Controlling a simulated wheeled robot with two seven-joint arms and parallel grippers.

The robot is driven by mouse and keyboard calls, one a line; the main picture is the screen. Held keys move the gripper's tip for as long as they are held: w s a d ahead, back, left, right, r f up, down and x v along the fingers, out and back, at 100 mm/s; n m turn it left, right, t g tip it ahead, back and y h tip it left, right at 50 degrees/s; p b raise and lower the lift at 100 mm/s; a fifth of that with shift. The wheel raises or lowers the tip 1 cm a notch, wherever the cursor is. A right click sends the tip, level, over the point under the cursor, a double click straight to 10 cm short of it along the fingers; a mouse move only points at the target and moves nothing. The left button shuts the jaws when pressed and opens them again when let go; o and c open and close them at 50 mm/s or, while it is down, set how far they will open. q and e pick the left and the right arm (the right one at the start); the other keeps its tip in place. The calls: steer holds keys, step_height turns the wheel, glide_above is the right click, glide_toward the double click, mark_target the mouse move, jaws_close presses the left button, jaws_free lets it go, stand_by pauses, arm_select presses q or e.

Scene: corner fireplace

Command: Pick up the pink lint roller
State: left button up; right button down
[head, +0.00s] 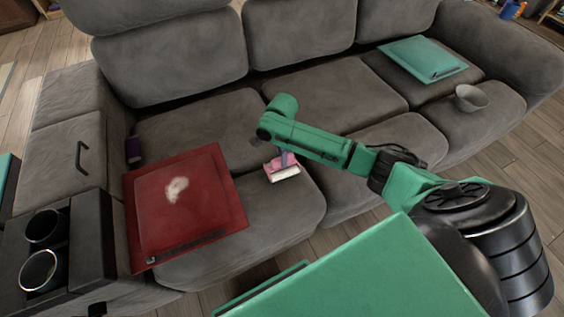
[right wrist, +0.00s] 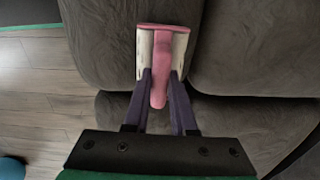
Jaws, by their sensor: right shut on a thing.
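The pink lint roller (head: 280,169) with a white roll is at the front part of the grey sofa seat, just right of the red cushion. In the right wrist view the lint roller (right wrist: 161,65) lies with its pink handle between the two purple fingers. My right gripper (head: 284,157) comes down from above, and its fingers (right wrist: 160,88) are shut on the handle near the white roll. I cannot tell whether the roller still touches the seat. My left gripper is not in view.
A red cushion (head: 215,210) with a pale fluffy patch (head: 176,189) lies left of the roller. A teal cushion (head: 423,58) and a grey bowl (head: 471,98) are on the right seat. Cup holders (head: 42,270) are at the lower left. The sofa backrest stands behind.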

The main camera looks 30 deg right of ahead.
step_height(320, 180, up, 20)
steer(key=p, duration=0.4)
steer(key=shift+p, duration=0.4)
